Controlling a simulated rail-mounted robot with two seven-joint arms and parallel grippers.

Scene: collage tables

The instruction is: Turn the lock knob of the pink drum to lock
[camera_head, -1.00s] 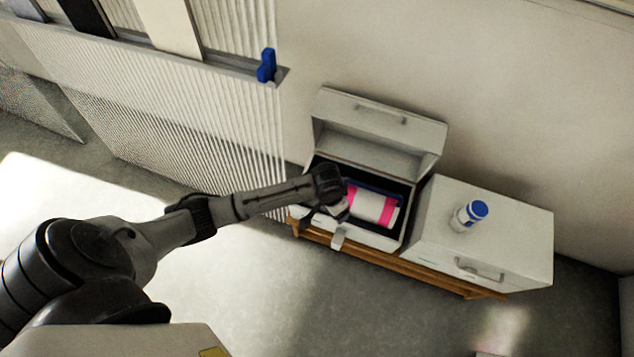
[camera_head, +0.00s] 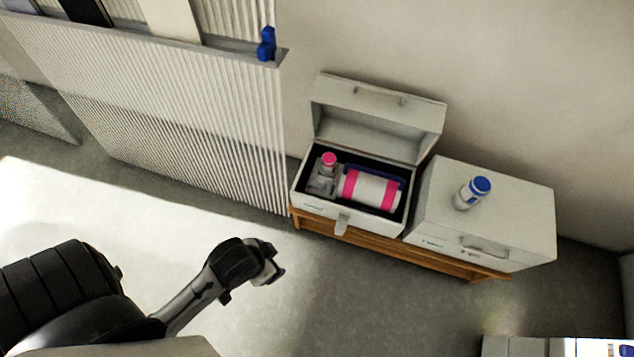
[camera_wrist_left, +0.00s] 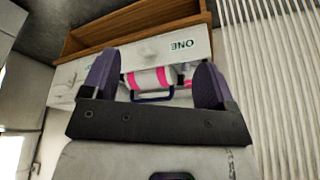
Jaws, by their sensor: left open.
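The pink-and-white drum (camera_head: 370,190) lies on its side in an open white case, with pink bands at both ends. It also shows in the left wrist view (camera_wrist_left: 150,78), between my fingers but well beyond them. A small pink-topped knob or cap (camera_head: 329,159) stands at the drum's left, on a grey fitting (camera_head: 322,182); I cannot tell whether this is the lock knob or how it is turned. My left gripper (camera_head: 276,262) is open and empty, below and left of the case, apart from it; it also shows in the left wrist view (camera_wrist_left: 155,85). My right gripper is not in view.
The white case (camera_head: 312,207) has its lid (camera_head: 378,115) raised and stands on a wooden bench (camera_head: 380,248). A closed white case (camera_head: 500,205) beside it carries a blue-capped bottle (camera_head: 470,193). A ribbed panel (camera_head: 180,120) stands at left.

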